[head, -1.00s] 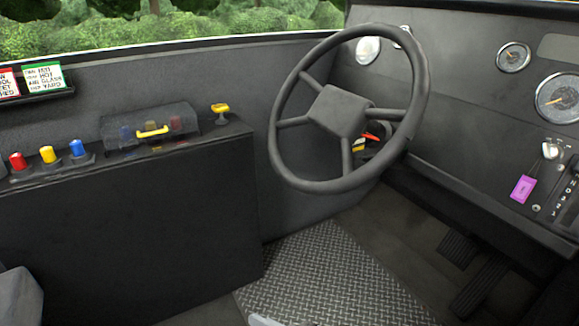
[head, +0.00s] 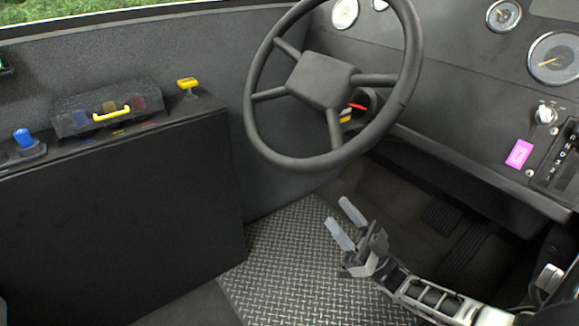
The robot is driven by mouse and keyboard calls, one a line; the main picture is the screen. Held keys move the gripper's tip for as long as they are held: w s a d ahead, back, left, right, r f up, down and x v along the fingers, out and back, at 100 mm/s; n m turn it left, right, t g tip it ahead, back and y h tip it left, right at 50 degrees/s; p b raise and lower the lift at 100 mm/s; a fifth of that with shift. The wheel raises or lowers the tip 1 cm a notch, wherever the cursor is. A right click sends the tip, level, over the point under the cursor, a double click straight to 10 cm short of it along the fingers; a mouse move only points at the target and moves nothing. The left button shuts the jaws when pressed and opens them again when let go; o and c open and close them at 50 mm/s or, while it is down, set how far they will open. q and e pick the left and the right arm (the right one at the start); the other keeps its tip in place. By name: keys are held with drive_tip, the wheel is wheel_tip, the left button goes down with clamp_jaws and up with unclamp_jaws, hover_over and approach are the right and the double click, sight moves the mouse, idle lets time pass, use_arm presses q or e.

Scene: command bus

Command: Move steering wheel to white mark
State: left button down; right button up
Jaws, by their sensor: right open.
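The black steering wheel (head: 325,80) stands at the upper middle, tilted, with a square hub and several spokes. Its top rim is cut off by the picture's upper edge. I see no white mark on the visible part of the rim. My right gripper (head: 345,222) is open and empty, below the wheel and apart from it, above the metal floor plate. Its two pale fingers point up and to the left. My left gripper is not in view.
A black side console (head: 120,210) with a yellow-handled clear cover (head: 108,108), a blue knob (head: 24,138) and a yellow knob (head: 188,84) stands left. The dashboard with gauges (head: 553,57) and a pink tag (head: 519,153) is right. Pedals (head: 440,215) lie below.

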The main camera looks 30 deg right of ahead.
drive_tip(key=x, duration=1.5)
drive_tip(key=shift+w+a+r, duration=0.1)
drive_tip(key=shift+w+r, duration=0.1)
drive_tip(key=shift+r, duration=0.1)
